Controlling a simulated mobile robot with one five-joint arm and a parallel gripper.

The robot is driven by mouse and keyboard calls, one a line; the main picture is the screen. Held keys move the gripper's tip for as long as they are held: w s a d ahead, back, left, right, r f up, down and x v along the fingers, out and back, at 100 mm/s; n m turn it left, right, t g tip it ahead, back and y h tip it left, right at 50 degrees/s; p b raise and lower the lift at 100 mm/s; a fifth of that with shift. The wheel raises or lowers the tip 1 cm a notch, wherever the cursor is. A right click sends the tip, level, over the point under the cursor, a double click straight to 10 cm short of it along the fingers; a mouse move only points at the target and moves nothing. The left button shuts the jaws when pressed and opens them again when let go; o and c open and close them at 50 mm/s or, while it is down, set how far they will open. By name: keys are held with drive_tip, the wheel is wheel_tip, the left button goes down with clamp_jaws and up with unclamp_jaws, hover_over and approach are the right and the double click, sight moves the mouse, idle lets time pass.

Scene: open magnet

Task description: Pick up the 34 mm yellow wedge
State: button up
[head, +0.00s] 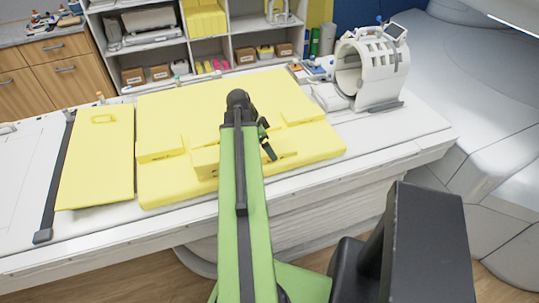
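Several yellow foam pieces lie on the big yellow mat (330,147) on the white table. A yellow block (205,161) lies just left of my green arm. A low yellow piece (284,156) shows on the arm's right, beside my gripper. A yellow block (159,148) lies farther left and another (302,112) lies farther right. I cannot tell which piece is the 34 mm wedge. My gripper (268,150) is a small dark shape over the mat, right of the arm's end. Its fingers are too small to tell open from shut. My arm hides part of the pieces behind it.
A flat yellow pad (95,160) and a dark bar (55,180) lie at the table's left. A white ring-shaped coil (372,72) stands at the right. Shelves (215,35) and wooden drawers (60,65) stand behind. White scanner housing (480,110) bounds the right.

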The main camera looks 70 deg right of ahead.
drive_tip(key=b+x, duration=0.1)
drive_tip(key=x, duration=0.1)
drive_tip(key=shift+f, duration=0.4)
drive_tip(key=shift+r, duration=0.2)
drive_tip(key=c, duration=1.4)
drive_tip(key=shift+o, duration=0.2)
drive_tip(key=shift+r, duration=0.1)
